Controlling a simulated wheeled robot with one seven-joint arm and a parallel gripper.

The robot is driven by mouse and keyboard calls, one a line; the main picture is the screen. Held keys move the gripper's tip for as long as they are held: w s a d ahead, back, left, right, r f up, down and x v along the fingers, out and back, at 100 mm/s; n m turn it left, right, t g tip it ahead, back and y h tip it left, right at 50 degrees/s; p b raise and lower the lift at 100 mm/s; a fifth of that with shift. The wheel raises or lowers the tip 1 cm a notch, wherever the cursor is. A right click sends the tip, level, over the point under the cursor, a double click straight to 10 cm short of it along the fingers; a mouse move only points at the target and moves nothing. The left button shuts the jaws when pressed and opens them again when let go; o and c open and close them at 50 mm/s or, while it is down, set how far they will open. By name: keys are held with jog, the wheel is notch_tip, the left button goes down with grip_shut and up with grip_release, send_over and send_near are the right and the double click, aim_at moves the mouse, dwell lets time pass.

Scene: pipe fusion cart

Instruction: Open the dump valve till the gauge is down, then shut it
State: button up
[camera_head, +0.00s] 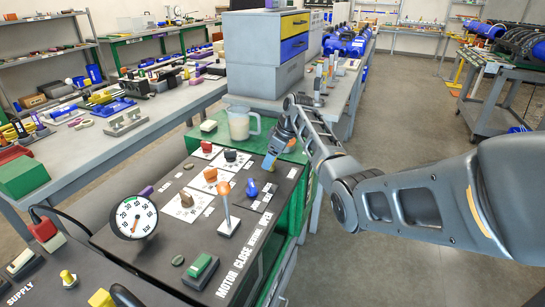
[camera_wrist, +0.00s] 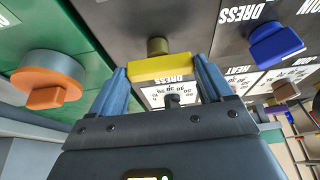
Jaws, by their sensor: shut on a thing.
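My gripper (camera_head: 269,160) is at the back edge of the dark control panel (camera_head: 150,258), reaching down. In the wrist view its blue fingers (camera_wrist: 163,80) are closed on the two ends of a yellow bar handle (camera_wrist: 162,67). The handle sits on a short olive stem (camera_wrist: 158,46) and lies across the picture. No label naming it as the dump valve is readable. The round white pressure gauge (camera_head: 132,215) stands at the panel's left; its red needle seems to point down toward the low end of the scale. The handle is hidden behind my gripper in the head view.
An orange knob (camera_wrist: 50,90) lies left of my gripper in the wrist view, and a blue knob (camera_wrist: 278,44) to the right. An orange-topped lever (camera_head: 226,205) stands on the panel. A clear jug (camera_head: 240,122) stands behind it.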

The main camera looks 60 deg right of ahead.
jog(key=shift+w+a, duration=0.1)
jog(key=shift+a, duration=0.05)
jog(key=o, duration=1)
jog(key=shift+c, duration=0.2)
jog(key=shift+r, duration=0.15)
jog(key=v, duration=0.7)
jog(key=shift+r, duration=0.4)
jog(key=shift+s, duration=0.25)
